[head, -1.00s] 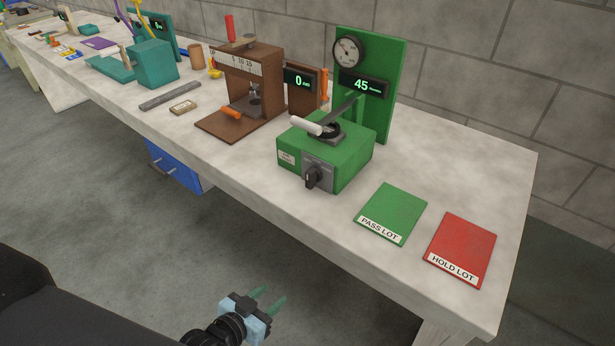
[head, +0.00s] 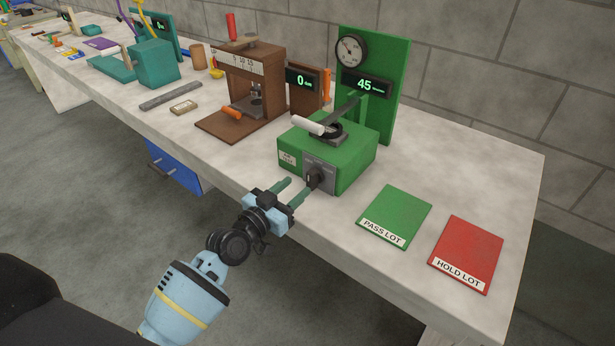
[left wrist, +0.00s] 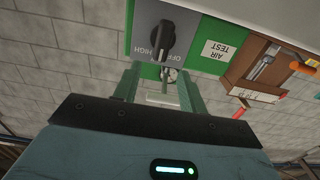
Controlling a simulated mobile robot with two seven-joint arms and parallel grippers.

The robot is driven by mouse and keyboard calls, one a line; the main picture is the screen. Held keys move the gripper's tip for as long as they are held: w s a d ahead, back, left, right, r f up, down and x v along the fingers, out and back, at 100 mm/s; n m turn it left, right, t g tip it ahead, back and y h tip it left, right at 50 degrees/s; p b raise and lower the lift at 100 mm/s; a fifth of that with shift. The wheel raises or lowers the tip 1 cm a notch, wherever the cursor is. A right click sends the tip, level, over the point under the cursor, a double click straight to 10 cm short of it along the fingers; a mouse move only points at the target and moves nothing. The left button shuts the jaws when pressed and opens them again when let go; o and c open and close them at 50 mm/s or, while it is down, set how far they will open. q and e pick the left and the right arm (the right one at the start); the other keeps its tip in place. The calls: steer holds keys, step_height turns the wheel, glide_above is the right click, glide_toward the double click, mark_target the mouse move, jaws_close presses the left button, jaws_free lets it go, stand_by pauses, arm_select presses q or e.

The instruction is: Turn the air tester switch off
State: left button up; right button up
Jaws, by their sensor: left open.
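The green air tester (head: 325,160) stands on the light table, with a gauge (head: 351,50) and a display reading 45 on its back panel. Its black rotary switch (head: 316,178) is on a grey plate at the front. In the left wrist view the switch (left wrist: 162,40) appears close up, with OFF and HIGH lettering and an AIR TEST label beside it. My left gripper (head: 291,191) is open and empty, just in front of the switch, fingers pointing at the tester's front. The fingers look apart from the switch. My right gripper is not in view.
A green PASS LOT card (head: 395,215) and a red HOLD LOT card (head: 467,255) lie right of the tester. A brown device (head: 247,85) with a display reading 0 stands to its left. The table's front edge (head: 330,237) runs below the gripper.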

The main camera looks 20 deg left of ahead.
mark_target(308, 176)
arm_select(q)
steer(key=shift+x, duration=3)
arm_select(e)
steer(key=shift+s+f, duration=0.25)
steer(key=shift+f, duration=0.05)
arm_select(q)
jaws_close()
steer(key=n, duration=0.4)
steer(key=a+n+b, duration=0.1)
steer(key=n, duration=0.1)
steer(key=shift+w+f, duration=0.15)
steer(key=shift+f, duration=0.1)
steer(key=shift+w+a+f+n, duration=0.1)
steer(key=shift+a+n, duration=0.1)
steer(key=shift+n, duration=1.3)
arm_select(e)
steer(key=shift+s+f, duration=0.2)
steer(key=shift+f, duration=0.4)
